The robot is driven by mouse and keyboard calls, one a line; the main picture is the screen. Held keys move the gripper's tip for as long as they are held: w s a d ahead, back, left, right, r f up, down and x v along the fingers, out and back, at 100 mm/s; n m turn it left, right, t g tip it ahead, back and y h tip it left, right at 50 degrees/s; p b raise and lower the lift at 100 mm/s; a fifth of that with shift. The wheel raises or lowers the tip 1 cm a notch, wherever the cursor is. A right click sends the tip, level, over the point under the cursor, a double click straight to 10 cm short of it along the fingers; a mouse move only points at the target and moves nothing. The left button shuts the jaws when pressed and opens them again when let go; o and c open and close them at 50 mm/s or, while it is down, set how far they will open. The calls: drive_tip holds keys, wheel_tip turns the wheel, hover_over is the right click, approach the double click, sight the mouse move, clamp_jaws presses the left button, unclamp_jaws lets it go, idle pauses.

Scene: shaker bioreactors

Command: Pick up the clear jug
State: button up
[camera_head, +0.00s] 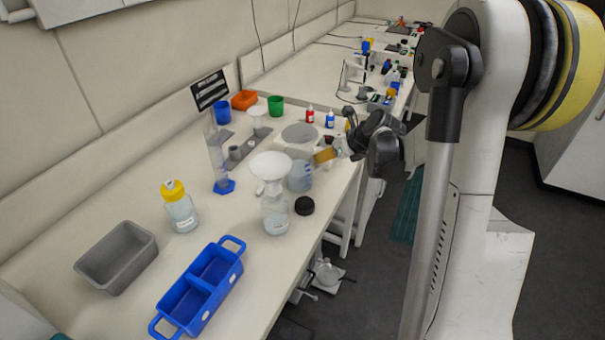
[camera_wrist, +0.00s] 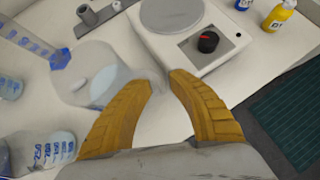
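The clear jug (camera_head: 300,176) stands upright on the bench, just left of my gripper (camera_head: 322,157) in the head view. In the wrist view the clear jug (camera_wrist: 90,78) is at the left, and a faint translucent part, seemingly its handle, reaches between the yellow fingertips. My gripper (camera_wrist: 160,78) shows a gap between its tips there, with the left finger overlapping the jug's right side. Whether either finger touches the jug cannot be told.
A bottle with a white funnel (camera_head: 270,168) stands close in front of the jug, beside a black cap (camera_head: 305,206). A measuring cylinder (camera_head: 216,155) stands to the left. A blue caddy (camera_head: 205,285) and grey tub (camera_head: 117,258) are nearer.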

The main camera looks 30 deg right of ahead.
drive_tip(key=shift+w+a+f, duration=0.1)
drive_tip(key=shift+w+f, duration=0.2)
drive_tip(key=shift+f, duration=0.1)
drive_tip(key=shift+r, duration=0.15)
clamp_jaws()
drive_tip(key=shift+r, duration=0.15)
